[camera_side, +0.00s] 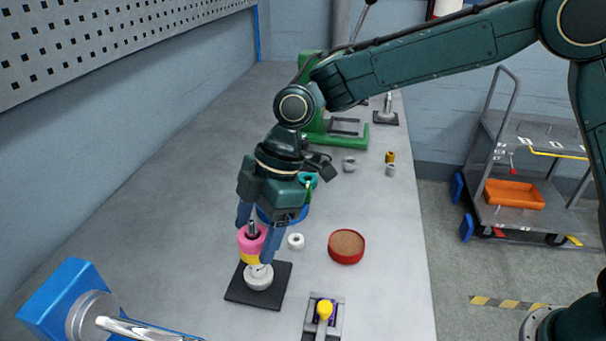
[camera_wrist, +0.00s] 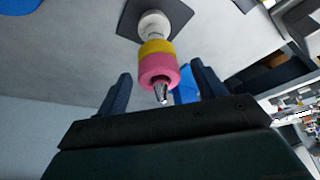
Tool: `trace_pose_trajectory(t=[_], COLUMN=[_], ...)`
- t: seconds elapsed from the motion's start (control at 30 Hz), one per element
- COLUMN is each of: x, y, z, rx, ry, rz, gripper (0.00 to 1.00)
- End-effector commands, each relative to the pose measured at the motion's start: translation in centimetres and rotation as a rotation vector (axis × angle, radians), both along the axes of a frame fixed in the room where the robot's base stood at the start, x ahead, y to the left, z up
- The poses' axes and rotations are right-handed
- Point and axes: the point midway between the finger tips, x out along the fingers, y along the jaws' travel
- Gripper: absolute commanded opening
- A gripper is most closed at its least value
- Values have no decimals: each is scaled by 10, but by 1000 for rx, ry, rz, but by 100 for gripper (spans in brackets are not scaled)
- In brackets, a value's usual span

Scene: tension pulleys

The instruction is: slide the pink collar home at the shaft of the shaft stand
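The shaft stand has a black square plate (camera_side: 238,289) with a white round hub (camera_side: 259,277) on it. A yellow collar (camera_side: 251,258) is around the shaft above the hub. The pink collar (camera_side: 249,243) is around the shaft directly above the yellow one and appears to touch it. The metal shaft tip (camera_wrist: 162,94) pokes out through the pink collar, which also shows in the wrist view (camera_wrist: 158,72). My gripper (camera_side: 256,233) is open, its fingers on either side of the pink collar, with gaps visible on both sides in the wrist view (camera_wrist: 160,76).
A small white ring (camera_side: 296,241) and a red round dish (camera_side: 346,247) lie right of the stand. A fixture with a yellow knob (camera_side: 324,309) is at the front. A blue vice-like device (camera_side: 62,299) stands front left. The left bench area is clear.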

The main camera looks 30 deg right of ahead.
Motion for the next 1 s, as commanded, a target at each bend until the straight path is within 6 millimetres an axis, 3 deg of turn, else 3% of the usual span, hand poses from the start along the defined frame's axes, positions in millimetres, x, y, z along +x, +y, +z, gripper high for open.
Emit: trace_pose_trajectory(t=[0.37, 0.57, 1.0], x=[1, 1, 2], y=[-1, -6, -33], z=[5, 19, 83], rx=[3, 5, 4], ry=[-4, -7, -8], rz=[0, 0, -1], gripper=[69, 69, 69])
